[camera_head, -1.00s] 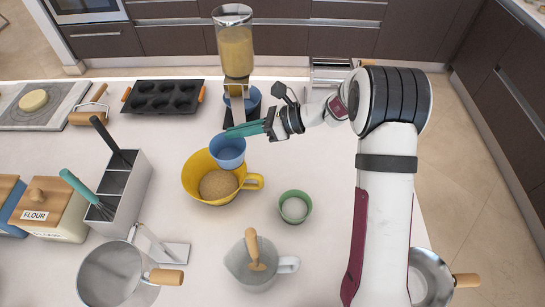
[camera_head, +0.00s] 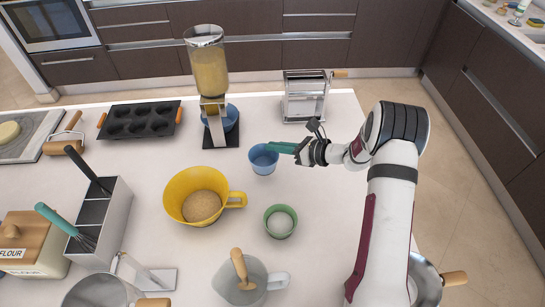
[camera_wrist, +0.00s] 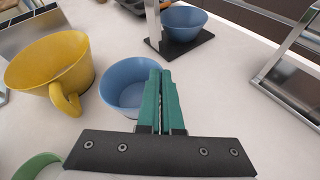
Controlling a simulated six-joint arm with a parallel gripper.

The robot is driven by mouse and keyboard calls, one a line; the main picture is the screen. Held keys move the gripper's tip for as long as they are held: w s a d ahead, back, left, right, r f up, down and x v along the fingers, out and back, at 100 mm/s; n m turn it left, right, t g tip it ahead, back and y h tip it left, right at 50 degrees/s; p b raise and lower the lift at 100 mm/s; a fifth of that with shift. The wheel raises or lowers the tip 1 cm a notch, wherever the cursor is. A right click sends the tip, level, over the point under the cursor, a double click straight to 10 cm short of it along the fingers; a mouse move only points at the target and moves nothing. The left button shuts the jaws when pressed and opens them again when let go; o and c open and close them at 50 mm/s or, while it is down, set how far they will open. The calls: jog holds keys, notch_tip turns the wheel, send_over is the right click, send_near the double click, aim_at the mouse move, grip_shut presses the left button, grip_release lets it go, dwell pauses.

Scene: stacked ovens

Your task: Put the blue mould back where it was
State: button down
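The blue mould (camera_head: 264,159) is a small, empty-looking cup, upright over the white table, behind and right of the yellow jug. My gripper (camera_head: 281,148) comes in from the right, its teal fingers shut on the mould's right rim. The wrist view shows the fingers (camera_wrist: 157,98) close together at the rim of the mould (camera_wrist: 127,88). I cannot tell whether the mould's base touches the table. A green mould (camera_head: 280,221) with pale contents stands nearer the front. Another blue bowl (camera_head: 225,118) sits under the dispenser, also seen in the wrist view (camera_wrist: 183,23).
The yellow jug (camera_head: 185,212) holds brown grains. The grain dispenser (camera_head: 209,70), muffin tray (camera_head: 141,118) and pasta machine (camera_head: 305,98) stand at the back. A grey jug (camera_head: 230,285) stands in front. Table around the green mould is clear.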

aim_at(273, 156)
jog(key=shift+w+a+f, duration=0.1)
jog(key=shift+a+f, duration=0.05)
jog(key=shift+f, duration=0.95)
jog(key=shift+w+a+f, duration=0.1)
jog(key=shift+a+f, duration=0.05)
jog(key=shift+f, duration=0.95)
jog(key=shift+f, duration=0.1)
jog(key=c, duration=1.1)
grip_release()
